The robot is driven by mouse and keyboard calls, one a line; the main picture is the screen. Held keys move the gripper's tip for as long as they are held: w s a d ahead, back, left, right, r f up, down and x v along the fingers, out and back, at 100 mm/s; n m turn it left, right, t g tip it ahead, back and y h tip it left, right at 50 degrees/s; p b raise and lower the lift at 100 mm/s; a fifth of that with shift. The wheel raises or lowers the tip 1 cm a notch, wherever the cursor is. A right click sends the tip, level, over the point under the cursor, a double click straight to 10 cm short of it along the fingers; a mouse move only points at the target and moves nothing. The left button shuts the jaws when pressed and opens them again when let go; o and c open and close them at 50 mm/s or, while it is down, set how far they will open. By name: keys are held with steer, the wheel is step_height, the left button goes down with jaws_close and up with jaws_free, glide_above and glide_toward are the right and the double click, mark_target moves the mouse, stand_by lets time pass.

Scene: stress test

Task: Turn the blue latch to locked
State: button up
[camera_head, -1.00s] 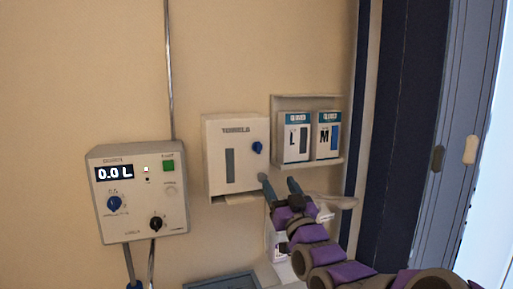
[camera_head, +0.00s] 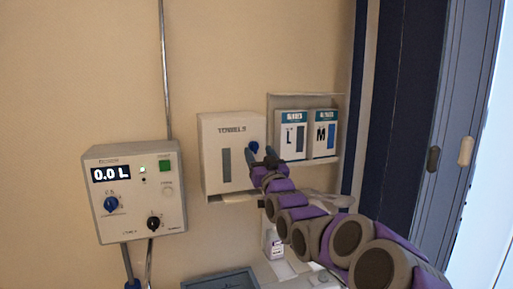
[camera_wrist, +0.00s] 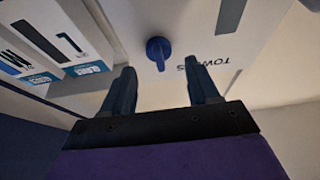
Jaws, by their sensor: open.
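The blue latch (camera_head: 254,147) is a small round knob with a raised grip on the front of the white towel dispenser (camera_head: 215,135), at its right side. In the wrist view the latch (camera_wrist: 158,52) lies ahead of my gripper and between the lines of its two fingers. My gripper (camera_head: 262,156) is open, its fingertips close to the latch in the head view. In the wrist view the gripper (camera_wrist: 160,78) has nothing between its fingers. A gap shows between the fingertips and the latch, and I cannot tell how deep it is.
A shelf with two glove boxes (camera_head: 291,137) stands just right of the dispenser. A control box (camera_head: 135,195) reading 0.0 L, with a blue knob (camera_head: 111,204), hangs to the left. A grey-blue tray (camera_head: 222,280) and a small bottle (camera_head: 273,243) are below.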

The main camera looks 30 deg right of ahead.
mark_target(256, 146)
steer(key=shift+x, duration=1.6)
steer(key=c, duration=1)
